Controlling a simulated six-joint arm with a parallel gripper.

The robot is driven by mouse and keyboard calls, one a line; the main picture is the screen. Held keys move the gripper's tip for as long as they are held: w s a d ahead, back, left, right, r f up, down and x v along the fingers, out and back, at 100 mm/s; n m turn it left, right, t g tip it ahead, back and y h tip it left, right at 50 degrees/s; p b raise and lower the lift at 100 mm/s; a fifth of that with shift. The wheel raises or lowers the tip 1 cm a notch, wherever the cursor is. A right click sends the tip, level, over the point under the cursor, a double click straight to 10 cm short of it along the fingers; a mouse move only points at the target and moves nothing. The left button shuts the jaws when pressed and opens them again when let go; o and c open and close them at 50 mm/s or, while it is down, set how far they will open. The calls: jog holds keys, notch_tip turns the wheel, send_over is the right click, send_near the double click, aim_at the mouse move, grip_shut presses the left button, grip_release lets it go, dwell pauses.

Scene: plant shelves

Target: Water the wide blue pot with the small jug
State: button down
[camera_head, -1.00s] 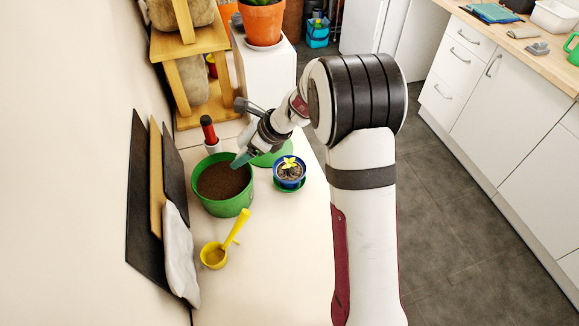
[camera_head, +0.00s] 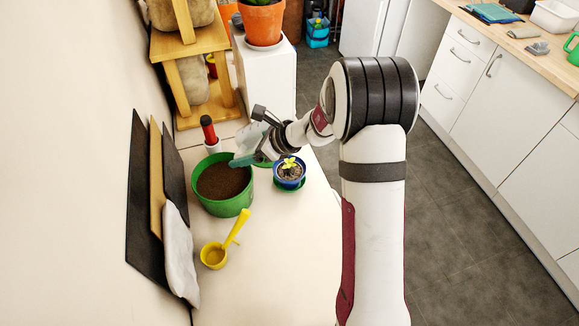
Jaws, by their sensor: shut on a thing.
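The blue pot (camera_head: 289,182) stands on a green saucer on the white bench and holds a small plant with yellow leaves. My gripper (camera_head: 262,136) is above the bench to the upper left of the blue pot. It is shut on a translucent teal vessel, seemingly the small jug (camera_head: 246,146). The jug is tilted, its lower left end over the right rim of a large green pot (camera_head: 224,185). My gripper and wrist partly hide the jug, and I cannot see water in it.
A yellow scoop (camera_head: 215,254) lies in front of the green pot. A red-handled tool (camera_head: 209,132) stands behind it. Boards and a white bag (camera_head: 180,250) lean on the left wall. A wooden shelf (camera_head: 190,48) is behind. The bench's front right is clear.

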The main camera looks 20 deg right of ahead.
jog(key=shift+r, duration=0.2)
jog(key=shift+d+f+t+y, duration=0.1)
jog(key=shift+f+t+y, duration=0.15)
jog(key=shift+t+y, duration=0.5)
jog(key=shift+f+t+y, duration=0.2)
jog(key=shift+t+y, duration=0.35)
jog(key=shift+y, duration=0.3)
dwell(0.9)
jog(key=shift+s+d+f+t+y, duration=0.25)
jog(key=shift+s+d+t+y, duration=0.25)
jog(key=shift+d+y, duration=0.1)
dwell(0.6)
jog(key=shift+s+d+f+t+y, duration=0.15)
jog(key=shift+f+t+y, duration=0.15)
jog(key=shift+t+y, duration=0.3)
dwell(0.7)
jog(key=shift+r, duration=0.1)
